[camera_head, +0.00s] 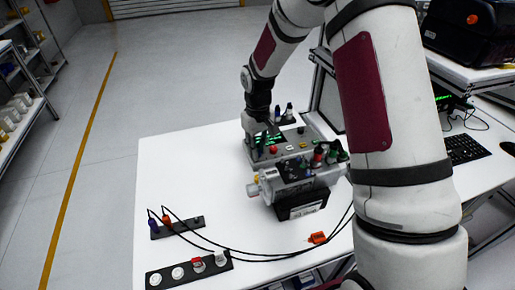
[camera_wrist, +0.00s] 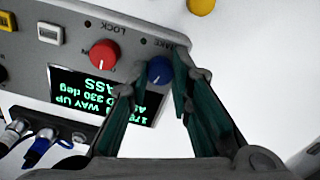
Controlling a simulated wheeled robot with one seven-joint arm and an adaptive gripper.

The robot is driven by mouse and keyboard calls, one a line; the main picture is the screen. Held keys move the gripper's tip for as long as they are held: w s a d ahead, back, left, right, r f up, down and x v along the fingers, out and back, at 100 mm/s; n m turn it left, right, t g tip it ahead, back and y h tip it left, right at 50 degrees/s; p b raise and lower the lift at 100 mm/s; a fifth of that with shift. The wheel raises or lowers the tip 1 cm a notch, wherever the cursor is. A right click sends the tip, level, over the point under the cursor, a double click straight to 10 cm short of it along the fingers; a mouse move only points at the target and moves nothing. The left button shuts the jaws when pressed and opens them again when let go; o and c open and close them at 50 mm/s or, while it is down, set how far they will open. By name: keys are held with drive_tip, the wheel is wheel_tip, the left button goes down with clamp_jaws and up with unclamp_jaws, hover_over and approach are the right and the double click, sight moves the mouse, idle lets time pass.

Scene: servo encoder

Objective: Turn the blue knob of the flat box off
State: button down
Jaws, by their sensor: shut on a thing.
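The flat box (camera_head: 296,144) is a grey panel at the back of the white table in the head view. In the wrist view its panel (camera_wrist: 75,15) appears upside down. The blue knob (camera_wrist: 159,69) sits near the panel's edge, by a label that seems to end in "AKE", with a white mark on its lower side. My gripper (camera_wrist: 164,76) has its green fingers on both sides of the blue knob and is shut on it. In the head view my gripper (camera_head: 262,139) reaches down at the box's left end and the blue knob cannot be made out.
A red knob (camera_wrist: 103,55) stands close beside the blue one, above a lit green-text display (camera_wrist: 85,88). In the head view a motor unit with coloured plugs (camera_head: 290,181) stands just in front of the box. Cables and socket strips (camera_head: 190,271) lie at the front left.

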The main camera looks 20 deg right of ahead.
drive_tip(key=shift+n, duration=1.3)
drive_tip(key=shift+a+n, duration=0.1)
drive_tip(key=shift+n, duration=0.2)
drive_tip(key=c, duration=1.4)
unclamp_jaws()
wheel_tip(320, 180, up, 12)
